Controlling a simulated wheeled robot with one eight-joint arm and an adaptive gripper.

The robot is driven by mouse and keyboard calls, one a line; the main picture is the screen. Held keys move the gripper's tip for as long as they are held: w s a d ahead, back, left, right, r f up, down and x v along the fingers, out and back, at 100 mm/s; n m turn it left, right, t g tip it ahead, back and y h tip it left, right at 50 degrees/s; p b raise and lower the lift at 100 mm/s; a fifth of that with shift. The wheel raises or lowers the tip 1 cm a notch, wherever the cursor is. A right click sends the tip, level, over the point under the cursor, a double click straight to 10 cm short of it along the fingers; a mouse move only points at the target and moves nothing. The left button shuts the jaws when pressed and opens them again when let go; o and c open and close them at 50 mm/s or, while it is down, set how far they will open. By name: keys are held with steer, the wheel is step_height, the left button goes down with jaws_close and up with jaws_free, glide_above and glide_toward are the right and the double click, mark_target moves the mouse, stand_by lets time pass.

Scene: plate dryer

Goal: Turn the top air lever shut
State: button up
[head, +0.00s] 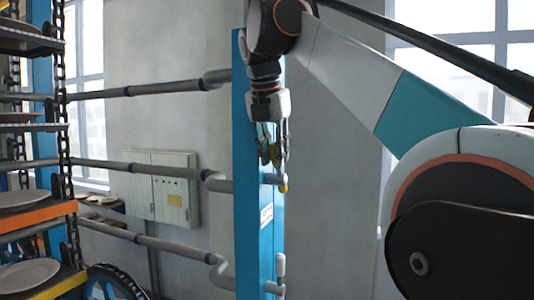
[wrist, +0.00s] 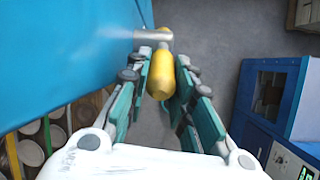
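The air lever is a yellow handle (wrist: 161,76) on a grey pipe stub (wrist: 152,35) that comes out of a blue panel. In the wrist view the handle lies between the two fingers of my gripper (wrist: 168,68), with teal pads close on both sides. I cannot tell whether both pads press on it. In the head view my gripper (head: 273,150) points down beside the tall blue post (head: 252,200). Its fingertips are near the grey stub (head: 272,179), and a bit of yellow shows there. The fingers hide most of the handle.
Another grey stub (head: 279,264) sits lower on the post. Grey pipes (head: 150,90) run from the post toward a rack of plates (head: 22,198) at the left. A grey electrical box (head: 160,187) is on the wall. A blue cabinet (wrist: 262,100) stands right in the wrist view, with open floor between.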

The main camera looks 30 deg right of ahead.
steer(key=shift+s+a+f+b, duration=0.1)
steer(key=shift+a+f+b, duration=0.05)
steer(key=shift+b, duration=0.2)
jaws_close()
steer(key=s+a+f+t+h+b, duration=0.2)
steer(key=f+t+h+b, duration=0.5)
steer(key=b, duration=0.7)
steer(key=shift+s+a+f+h, duration=0.25)
steer(key=shift+a+f+h, duration=0.25)
steer(key=shift+h, duration=0.7)
steer(key=shift+r, duration=0.1)
steer(key=o, duration=0.6)
jaws_free()
steer(key=shift+o, duration=0.2)
steer(key=shift+a, duration=0.15)
